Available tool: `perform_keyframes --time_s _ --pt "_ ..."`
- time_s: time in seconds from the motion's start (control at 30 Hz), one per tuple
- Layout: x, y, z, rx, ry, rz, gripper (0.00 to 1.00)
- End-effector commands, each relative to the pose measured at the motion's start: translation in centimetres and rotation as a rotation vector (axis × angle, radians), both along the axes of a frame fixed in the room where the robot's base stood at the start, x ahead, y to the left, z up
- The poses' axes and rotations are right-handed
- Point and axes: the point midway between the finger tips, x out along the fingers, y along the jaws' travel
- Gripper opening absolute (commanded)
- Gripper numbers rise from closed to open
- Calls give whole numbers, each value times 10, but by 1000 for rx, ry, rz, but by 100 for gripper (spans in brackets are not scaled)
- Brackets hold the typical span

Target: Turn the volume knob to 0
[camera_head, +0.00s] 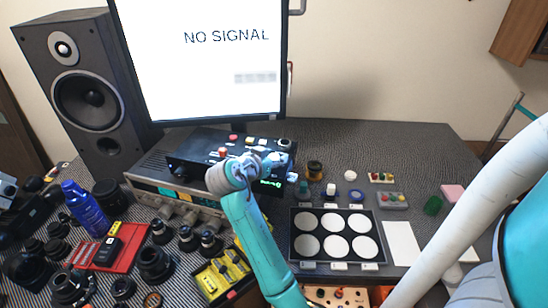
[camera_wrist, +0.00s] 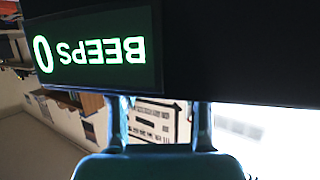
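A black control box (camera_head: 205,148) with red buttons on top stands on a wider receiver (camera_head: 150,187) below the monitor. A dark round knob (camera_head: 285,143) is at its far right corner and another (camera_head: 180,172) on its front left; I cannot read which is volume. The green display (camera_wrist: 95,48) reads "BEEPS 0", upside down in the wrist view. My gripper (camera_wrist: 160,108) is at the box's right end. Its two fingers stand apart with background between them, but their tips are hidden at the dark box edge. I cannot tell whether they hold anything.
A monitor (camera_head: 200,60) showing "NO SIGNAL" stands behind, with a speaker (camera_head: 88,95) at left. Lens parts and a blue bottle (camera_head: 85,210) crowd the left. A black tray (camera_head: 292,240) with white discs lies at right of my arm. The table's back right is clear.

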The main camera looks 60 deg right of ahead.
Motion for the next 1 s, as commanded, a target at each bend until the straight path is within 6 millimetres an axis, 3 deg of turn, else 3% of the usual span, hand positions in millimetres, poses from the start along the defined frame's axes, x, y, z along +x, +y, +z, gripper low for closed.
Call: perform_keyframes --time_s 0.03,0.13,0.57,1.0 --pt "0 0 0 0 0 0 26" --pt "0 0 0 0 0 0 3" --pt "-1 0 0 -1 -1 72 3" --pt "-2 -1 0 -1 -2 429 3"
